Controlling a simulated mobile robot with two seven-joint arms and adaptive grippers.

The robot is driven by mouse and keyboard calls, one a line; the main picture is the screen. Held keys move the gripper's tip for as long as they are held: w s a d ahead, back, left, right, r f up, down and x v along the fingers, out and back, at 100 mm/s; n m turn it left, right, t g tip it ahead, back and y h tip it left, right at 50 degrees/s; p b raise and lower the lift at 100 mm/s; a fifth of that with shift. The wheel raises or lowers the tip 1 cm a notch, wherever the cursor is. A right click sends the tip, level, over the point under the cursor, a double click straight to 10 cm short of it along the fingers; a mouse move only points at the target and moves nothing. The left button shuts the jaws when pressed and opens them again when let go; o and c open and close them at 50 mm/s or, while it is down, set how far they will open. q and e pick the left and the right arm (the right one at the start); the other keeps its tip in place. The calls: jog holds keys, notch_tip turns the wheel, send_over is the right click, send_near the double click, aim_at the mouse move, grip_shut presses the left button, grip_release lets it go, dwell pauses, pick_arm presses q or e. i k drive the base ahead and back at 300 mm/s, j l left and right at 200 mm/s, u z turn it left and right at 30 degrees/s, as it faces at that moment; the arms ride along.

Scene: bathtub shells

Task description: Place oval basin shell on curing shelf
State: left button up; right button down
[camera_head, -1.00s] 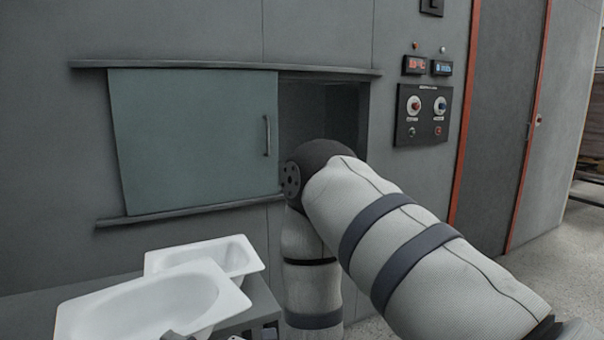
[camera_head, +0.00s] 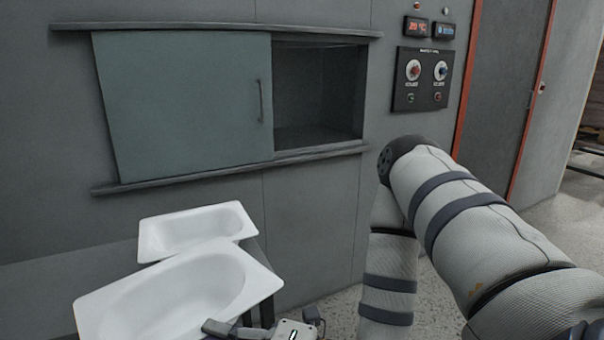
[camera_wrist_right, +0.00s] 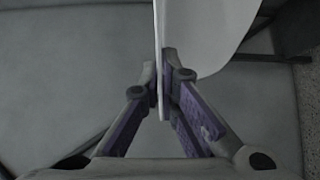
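A white basin shell (camera_head: 185,293) with an oval hollow is in front at the lower left of the head view. My right gripper (camera_head: 213,326) is at its near right edge. In the right wrist view its fingers (camera_wrist_right: 166,85) are closed on the thin rim of this white shell (camera_wrist_right: 205,35), one finger on each side. A wall recess (camera_head: 318,95) with a flat floor, which looks like the curing shelf, is open on its right part. It is empty where I can see in. My left gripper is not in view.
A second white basin (camera_head: 195,228) stands behind the held shell, on a grey stand. A grey-green sliding door (camera_head: 185,105) with a handle covers the left of the recess. A control panel (camera_head: 423,80) is on the wall at the right.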

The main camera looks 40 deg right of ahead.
aim_at(300, 134)
jog(key=l, duration=0.4)
jog(key=i+l+z, duration=0.15)
jog(key=l, duration=0.25)
jog(key=i+l, duration=0.1)
jog(key=l, duration=0.3)
jog(key=i+l+z, duration=0.15)
jog(key=l, duration=0.65)
jog(key=i+l+z, duration=0.1)
jog(key=l, duration=0.3)
jog(key=i+l+z, duration=0.1)
jog(key=l, duration=0.25)
jog(key=i+l, duration=0.2)
jog(key=l, duration=0.15)
jog(key=l+z, duration=0.05)
